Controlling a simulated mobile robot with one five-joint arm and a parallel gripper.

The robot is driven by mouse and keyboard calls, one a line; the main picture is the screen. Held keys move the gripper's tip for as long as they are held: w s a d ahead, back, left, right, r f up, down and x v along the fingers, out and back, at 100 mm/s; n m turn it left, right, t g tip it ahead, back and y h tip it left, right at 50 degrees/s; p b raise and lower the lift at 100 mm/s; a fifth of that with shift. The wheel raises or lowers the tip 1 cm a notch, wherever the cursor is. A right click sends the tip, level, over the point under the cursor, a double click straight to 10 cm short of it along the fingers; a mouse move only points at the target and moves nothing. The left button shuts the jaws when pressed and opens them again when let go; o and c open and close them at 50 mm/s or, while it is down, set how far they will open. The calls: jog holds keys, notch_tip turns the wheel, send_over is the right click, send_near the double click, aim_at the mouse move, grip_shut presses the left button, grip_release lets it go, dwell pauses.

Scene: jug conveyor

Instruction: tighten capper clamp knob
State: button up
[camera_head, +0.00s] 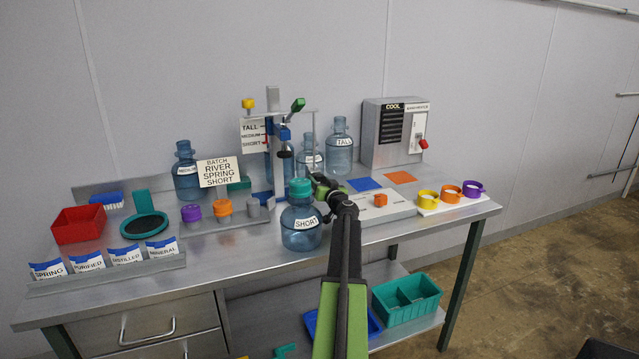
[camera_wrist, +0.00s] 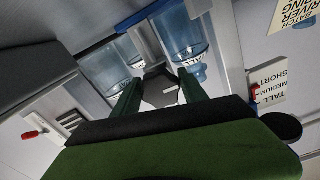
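The capper (camera_head: 270,150) stands at the back of the bench with a TALL/MEDIUM/SHORT scale board (camera_head: 255,135), a yellow top piece (camera_head: 248,103) and a green-ended lever (camera_head: 298,104). The board shows upside down at the right of the wrist view (camera_wrist: 270,85). My gripper (camera_head: 318,182) reaches toward the capper's right side, just right of the SHORT jug (camera_head: 301,225). In the wrist view, its fingers (camera_wrist: 160,82) stand apart on either side of a dark grey piece (camera_wrist: 160,90) with a pale line, possibly the clamp knob. I cannot tell whether they touch it.
Clear blue jugs (camera_head: 311,158) (camera_head: 340,145) stand behind my gripper, and another (camera_head: 186,172) at the left. The SHORT jug has a teal cap (camera_head: 300,187) and stands close beside my arm. A cooler (camera_head: 390,135) and colored rings (camera_head: 450,192) are at the right.

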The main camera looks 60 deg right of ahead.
jog(key=c, duration=0.8)
jog(key=shift+c, duration=0.2)
jog(key=shift+m, duration=2.8)
jog(key=shift+w, duration=0.1)
jog(key=o, duration=1.4)
jog(key=shift+c, duration=0.2)
jog(key=shift+r, duration=0.15)
